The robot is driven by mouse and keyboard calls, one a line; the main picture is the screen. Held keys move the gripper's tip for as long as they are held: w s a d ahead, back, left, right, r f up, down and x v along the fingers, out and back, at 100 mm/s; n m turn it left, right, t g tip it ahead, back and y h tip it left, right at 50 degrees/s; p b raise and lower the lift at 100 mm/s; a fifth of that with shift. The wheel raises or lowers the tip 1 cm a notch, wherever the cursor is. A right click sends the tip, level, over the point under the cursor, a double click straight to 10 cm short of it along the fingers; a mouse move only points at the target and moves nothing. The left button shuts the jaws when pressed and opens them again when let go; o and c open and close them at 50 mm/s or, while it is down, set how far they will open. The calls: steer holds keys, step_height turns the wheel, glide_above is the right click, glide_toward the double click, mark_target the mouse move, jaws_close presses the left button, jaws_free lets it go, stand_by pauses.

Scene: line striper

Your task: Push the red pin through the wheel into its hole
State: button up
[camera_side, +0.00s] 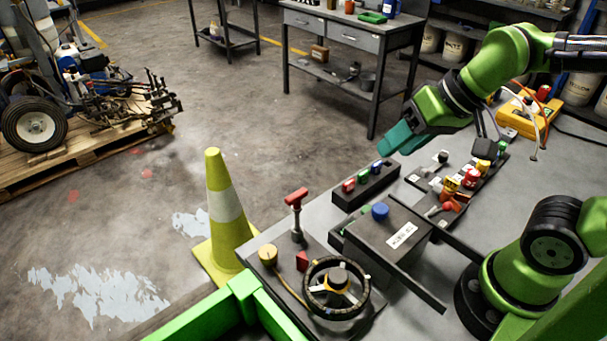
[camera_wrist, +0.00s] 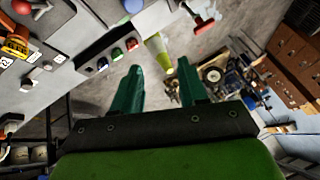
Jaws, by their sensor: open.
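A small red wedge (camera_side: 302,261) sits beside the wheel. I cannot tell which red piece is the pin, and no hole can be made out.
A dark box with a blue knob (camera_side: 381,211) stands behind the wheel. A black strip of coloured buttons (camera_side: 365,186) and a panel of red and yellow controls (camera_side: 450,198) are beyond it. A yellow cone (camera_side: 222,205) stands left of the bench.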

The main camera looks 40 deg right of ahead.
mark_target(297, 194)
steer(key=w+a+f+n+g+h, duration=0.1)
steer(key=w+a+n+g, duration=0.2)
steer(key=w+a+n, duration=0.55)
steer(key=w+a+n+g+h, duration=0.1)
steer(key=w+a+n+g, duration=0.25)
steer(key=n, duration=0.95)
steer(key=shift+m+t, duration=0.25)
steer(key=shift+s+a+f, duration=0.1)
steer(key=shift+a+f, duration=0.05)
steer(key=shift+f, duration=4.75)
jaws_close()
